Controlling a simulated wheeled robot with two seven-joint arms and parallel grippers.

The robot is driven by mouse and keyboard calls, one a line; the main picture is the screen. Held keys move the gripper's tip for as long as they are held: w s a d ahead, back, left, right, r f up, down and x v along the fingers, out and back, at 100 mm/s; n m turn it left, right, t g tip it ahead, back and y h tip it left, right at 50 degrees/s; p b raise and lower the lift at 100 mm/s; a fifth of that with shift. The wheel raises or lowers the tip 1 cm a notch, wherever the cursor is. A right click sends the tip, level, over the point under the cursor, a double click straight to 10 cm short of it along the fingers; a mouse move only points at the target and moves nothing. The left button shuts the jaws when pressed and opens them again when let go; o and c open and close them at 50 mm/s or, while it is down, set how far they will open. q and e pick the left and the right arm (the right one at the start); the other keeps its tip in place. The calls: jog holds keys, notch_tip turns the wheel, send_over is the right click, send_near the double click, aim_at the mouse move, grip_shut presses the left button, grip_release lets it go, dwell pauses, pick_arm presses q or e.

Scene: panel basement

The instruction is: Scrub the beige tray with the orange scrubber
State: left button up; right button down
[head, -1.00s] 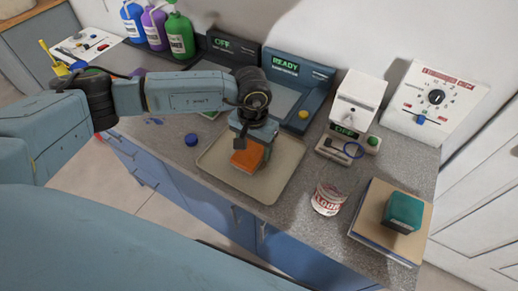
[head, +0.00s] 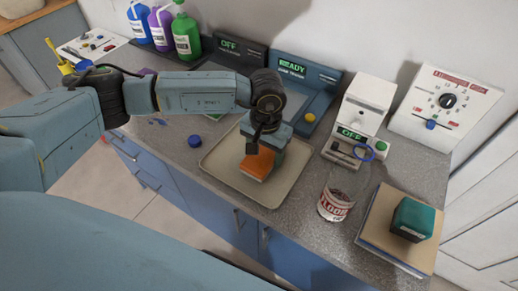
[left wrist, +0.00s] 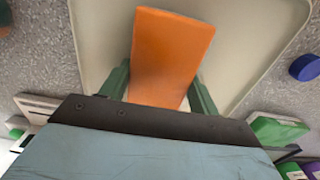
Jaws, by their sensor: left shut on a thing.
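The beige tray (head: 279,192) lies flat on the grey counter; its bare surface and rim also show in the left wrist view (left wrist: 98,40). My left gripper (head: 262,150) points down over the middle of the tray. It is shut on the orange scrubber (head: 257,164). In the left wrist view the orange scrubber (left wrist: 168,55) sits between the two green fingers and reaches out past them over the tray. The scrubber is at or just above the tray surface; I cannot tell whether it touches. My right gripper is not in view.
A blue cap (head: 194,140) lies left of the tray. A clear jar with a red label (head: 335,204) stands to its right, near a teal block (head: 411,218) on a board. Devices and coloured bottles (head: 186,35) line the back. The counter's front edge is close to the tray.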

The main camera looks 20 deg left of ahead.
pick_arm(q)
jog(key=shift+a, duration=0.1)
jog(key=shift+w+a+b, duration=0.15)
jog(key=shift+a+b, duration=0.3)
jog(key=shift+a, duration=0.4)
jog(key=shift+w+a+b, duration=0.15)
jog(key=shift+a+b, duration=0.25)
jog(key=shift+a, duration=0.45)
jog(key=shift+r+p, duration=1.35)
jog(key=shift+r, duration=1.6)
jog(key=shift+r, duration=0.2)
jog(key=shift+r+p, duration=0.45)
jog(key=shift+r, duration=0.95)
